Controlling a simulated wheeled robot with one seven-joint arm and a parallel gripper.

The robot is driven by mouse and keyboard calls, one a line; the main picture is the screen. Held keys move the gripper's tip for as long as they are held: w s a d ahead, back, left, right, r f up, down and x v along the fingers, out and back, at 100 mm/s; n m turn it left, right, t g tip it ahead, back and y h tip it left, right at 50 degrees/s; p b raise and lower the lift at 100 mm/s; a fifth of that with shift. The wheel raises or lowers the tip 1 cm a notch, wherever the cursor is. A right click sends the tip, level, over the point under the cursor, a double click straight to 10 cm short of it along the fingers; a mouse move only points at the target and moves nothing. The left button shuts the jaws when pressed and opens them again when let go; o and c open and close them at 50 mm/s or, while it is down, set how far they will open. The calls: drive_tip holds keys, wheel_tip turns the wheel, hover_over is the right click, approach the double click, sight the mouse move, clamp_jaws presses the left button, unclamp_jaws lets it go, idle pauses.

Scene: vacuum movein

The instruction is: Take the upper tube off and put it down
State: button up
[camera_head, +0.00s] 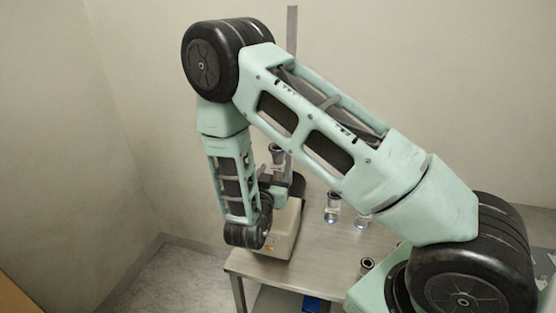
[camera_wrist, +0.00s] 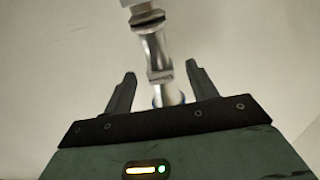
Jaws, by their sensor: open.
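In the wrist view my gripper (camera_wrist: 161,69) is open, with one finger on each side of a shiny metal tube (camera_wrist: 153,48). There is a visible gap between the tube and each finger. The tube has a flange or clamp joint (camera_wrist: 147,18) near the top and another collar (camera_wrist: 160,75) between the fingertips. Its near end is hidden behind the gripper body. In the head view a short metal tube with a dark rim (camera_head: 277,153) stands above a beige machine (camera_head: 284,235). My arm hides much of the gripper there.
The machine stands on the left part of a metal table (camera_head: 310,245). Clear, dark-topped pieces (camera_head: 333,207) (camera_head: 362,220) stand to its right, and a dark-rimmed one (camera_head: 366,265) is nearer the front. Some bare tabletop shows between them. A grey post (camera_head: 292,30) rises behind.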

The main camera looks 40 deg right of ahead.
sight(277, 169)
drive_tip(key=p+x, duration=0.2)
drive_tip(key=x, duration=0.2)
drive_tip(key=shift+w+d+r, duration=0.1)
drive_tip(key=shift+w+d, duration=0.15)
drive_tip(key=shift+d, duration=0.05)
drive_tip(key=shift+w+d+p, duration=0.25)
drive_tip(key=shift+p, duration=0.05)
drive_tip(key=c, duration=1.1)
